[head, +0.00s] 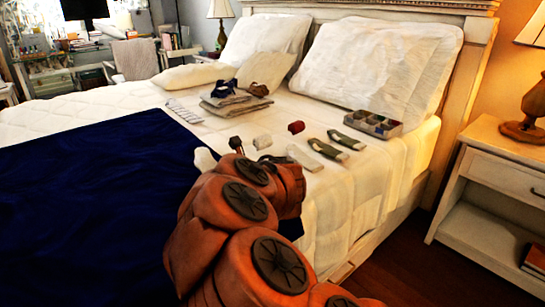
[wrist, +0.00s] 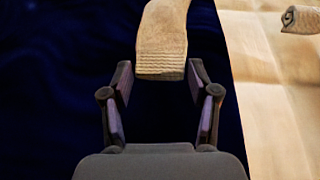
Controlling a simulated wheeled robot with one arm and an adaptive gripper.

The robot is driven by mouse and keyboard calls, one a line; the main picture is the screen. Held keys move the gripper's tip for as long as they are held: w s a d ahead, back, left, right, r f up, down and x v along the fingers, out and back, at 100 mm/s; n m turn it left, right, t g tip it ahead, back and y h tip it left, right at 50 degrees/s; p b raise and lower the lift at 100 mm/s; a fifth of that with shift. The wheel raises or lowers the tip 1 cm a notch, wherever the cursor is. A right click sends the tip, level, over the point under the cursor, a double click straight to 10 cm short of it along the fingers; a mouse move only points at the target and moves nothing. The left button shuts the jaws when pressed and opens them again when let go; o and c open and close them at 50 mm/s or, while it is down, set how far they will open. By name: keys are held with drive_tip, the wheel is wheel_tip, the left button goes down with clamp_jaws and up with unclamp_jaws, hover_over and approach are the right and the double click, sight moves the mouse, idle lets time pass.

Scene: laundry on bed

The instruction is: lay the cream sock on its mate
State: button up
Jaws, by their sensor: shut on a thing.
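A cream sock (wrist: 162,40) with a ribbed cuff is at the tips of my gripper (wrist: 160,72) in the wrist view, over dark blue cloth. The fingers are shut on its cuff end, one on each side. In the head view a cream sock (head: 205,160) shows beside my orange arm, at the blue blanket's edge; the arm hides my gripper there. Another pale sock (head: 303,157) lies flat on the white bedding to the right and looks like its mate.
Two olive-and-pale socks (head: 336,143), a pale rolled bundle (head: 262,142) and a red one (head: 296,127) lie nearby. A compartment box (head: 372,124) and folded clothes (head: 235,103) sit farther back. The dark blue blanket (head: 90,200) is clear on the left.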

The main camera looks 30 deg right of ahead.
drive_tip(key=s+d+p, duration=0.1)
drive_tip(key=d, duration=0.4)
drive_tip(key=s+d+p, duration=0.1)
drive_tip(key=s+d, duration=0.1)
drive_tip(key=d, duration=0.3)
drive_tip(key=s+d+p, duration=0.2)
drive_tip(key=d, duration=0.3)
drive_tip(key=shift+f, duration=0.1)
drive_tip(key=s+d+r+p, duration=0.1)
drive_tip(key=s+d+p, duration=0.2)
drive_tip(key=s+d, duration=0.7)
drive_tip(key=p, duration=0.2)
approach(311, 161)
drive_tip(key=w, duration=0.1)
drive_tip(key=w+r, duration=0.1)
drive_tip(key=w+a+r, duration=0.1)
drive_tip(key=shift+w, duration=0.4)
drive_tip(key=shift+f, duration=1.8)
drive_tip(key=shift+f+b, duration=0.1)
drive_tip(key=shift+b, duration=0.35)
drive_tip(key=o, duration=0.9)
drive_tip(key=shift+r+p, duration=0.2)
drive_tip(key=shift+p, duration=0.1)
drive_tip(key=v, duration=1.2)
drive_tip(key=shift+d+f, duration=0.15)
drive_tip(key=shift+d, duration=0.1)
